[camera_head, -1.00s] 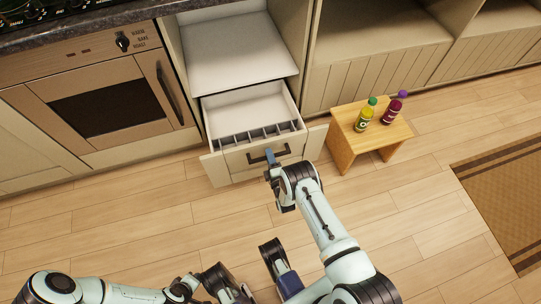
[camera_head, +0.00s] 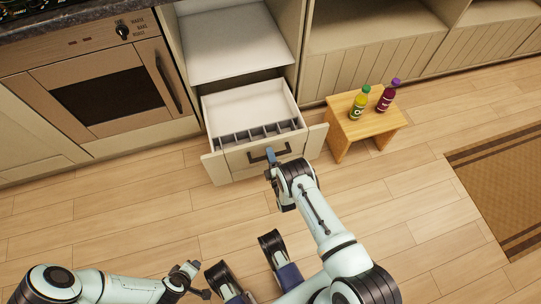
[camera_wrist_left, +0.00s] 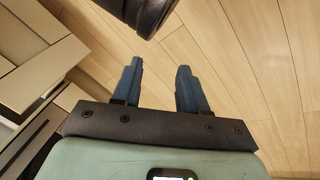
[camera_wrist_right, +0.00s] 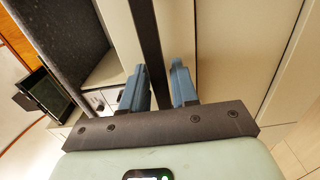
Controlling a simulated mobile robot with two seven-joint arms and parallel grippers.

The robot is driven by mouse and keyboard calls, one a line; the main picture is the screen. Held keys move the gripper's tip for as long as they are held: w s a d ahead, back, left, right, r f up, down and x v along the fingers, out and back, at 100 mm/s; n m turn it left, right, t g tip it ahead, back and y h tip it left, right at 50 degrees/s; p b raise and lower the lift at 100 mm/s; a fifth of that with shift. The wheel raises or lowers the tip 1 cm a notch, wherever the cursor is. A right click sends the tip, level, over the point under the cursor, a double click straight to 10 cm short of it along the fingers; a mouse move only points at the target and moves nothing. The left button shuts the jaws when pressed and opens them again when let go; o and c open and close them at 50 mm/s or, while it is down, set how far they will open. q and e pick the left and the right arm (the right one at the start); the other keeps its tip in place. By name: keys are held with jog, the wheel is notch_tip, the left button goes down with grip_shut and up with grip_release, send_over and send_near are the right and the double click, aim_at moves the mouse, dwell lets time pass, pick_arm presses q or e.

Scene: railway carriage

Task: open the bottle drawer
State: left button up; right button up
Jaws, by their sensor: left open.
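The bottle drawer (camera_head: 218,160) is a cream drawer under an open niche, pulled well out, with a row of thin dividers behind its front. Its dark bar handle (camera_head: 257,158) is on the front panel. My right gripper (camera_head: 271,157) is at the right part of this handle. In the right wrist view, the right gripper's blue fingers (camera_wrist_right: 160,72) are closed on either side of the dark handle bar (camera_wrist_right: 150,35). My left gripper (camera_wrist_left: 157,68) is open and empty over the wooden floor, low and left of the right arm.
A small wooden stool (camera_head: 340,128) stands close to the drawer's right side. It bears a yellow-green bottle (camera_head: 358,106) and a purple bottle (camera_head: 386,97). An oven (camera_head: 110,90) is on the left. A brown mat (camera_head: 500,190) lies at the right. The floor in front is clear.

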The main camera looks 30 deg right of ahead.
jog(key=shift+o, duration=0.4)
jog(key=shift+s, duration=0.1)
jog(key=shift+s+a, duration=0.1)
jog(key=shift+s, duration=0.15)
pick_arm(q)
jog(key=s+d+r+g+h+p, duration=0.1)
jog(key=s+d+r+p, duration=0.1)
jog(key=s, duration=0.3)
jog(key=shift+d+r+p, duration=0.3)
jog(key=shift+r+p, duration=0.4)
jog(key=shift+r, duration=0.1)
pick_arm(e)
jog(key=v, duration=1.2)
jog(key=shift+s, duration=0.4)
